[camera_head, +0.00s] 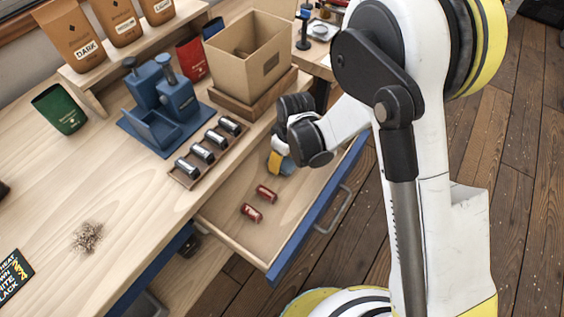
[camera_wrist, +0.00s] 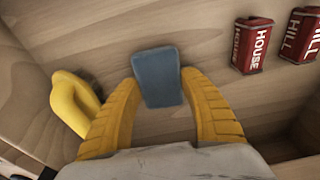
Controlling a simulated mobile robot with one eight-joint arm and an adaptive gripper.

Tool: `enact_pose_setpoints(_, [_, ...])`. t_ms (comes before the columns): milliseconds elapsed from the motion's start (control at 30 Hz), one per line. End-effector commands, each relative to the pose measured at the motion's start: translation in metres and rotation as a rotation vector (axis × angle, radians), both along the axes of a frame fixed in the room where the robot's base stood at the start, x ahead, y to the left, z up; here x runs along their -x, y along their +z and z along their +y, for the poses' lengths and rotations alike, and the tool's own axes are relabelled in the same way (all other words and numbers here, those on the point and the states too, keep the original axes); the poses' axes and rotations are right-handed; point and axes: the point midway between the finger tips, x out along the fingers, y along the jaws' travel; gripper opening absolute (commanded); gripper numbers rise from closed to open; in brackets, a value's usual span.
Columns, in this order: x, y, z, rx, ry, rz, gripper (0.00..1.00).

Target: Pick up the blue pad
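The blue pad (camera_wrist: 158,77) is between the two yellow fingertips of my gripper (camera_wrist: 159,82) in the wrist view, with a fingertip against each side. In the head view, part of the blue pad (camera_head: 288,167) shows below my gripper (camera_head: 281,162), inside the open drawer. The arm's end hides much of this spot from the head view. The fingers appear closed on the pad. I cannot tell whether the pad is clear of the drawer floor.
The open drawer (camera_head: 228,212) also holds two red tins (camera_head: 251,212) (camera_head: 266,193), labelled HOUSE (camera_wrist: 252,45) and HILL (camera_wrist: 300,35). A yellow looped object (camera_wrist: 74,103) lies beside the left finger. A cardboard box (camera_head: 249,60) and a rack of metal cylinders (camera_head: 208,149) stand on the worktop.

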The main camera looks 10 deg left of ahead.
Motion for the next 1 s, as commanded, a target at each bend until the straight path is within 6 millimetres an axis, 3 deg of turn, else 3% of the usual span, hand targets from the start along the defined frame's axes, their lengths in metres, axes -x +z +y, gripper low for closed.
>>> enact_pose_setpoints(67, [0.000, 0.000, 0.000, 0.000, 0.000, 0.000, 0.25])
enact_pose_setpoints(367, [0.000, 0.001, 0.000, 0.000, 0.000, 0.000, 0.25])
enact_pose_setpoints(567, [0.000, 0.016, 0.000, 0.000, 0.000, 0.000, 0.25])
enact_pose_setpoints(1000, [0.000, 0.115, 0.000, 0.001, -0.001, 0.001, 0.25])
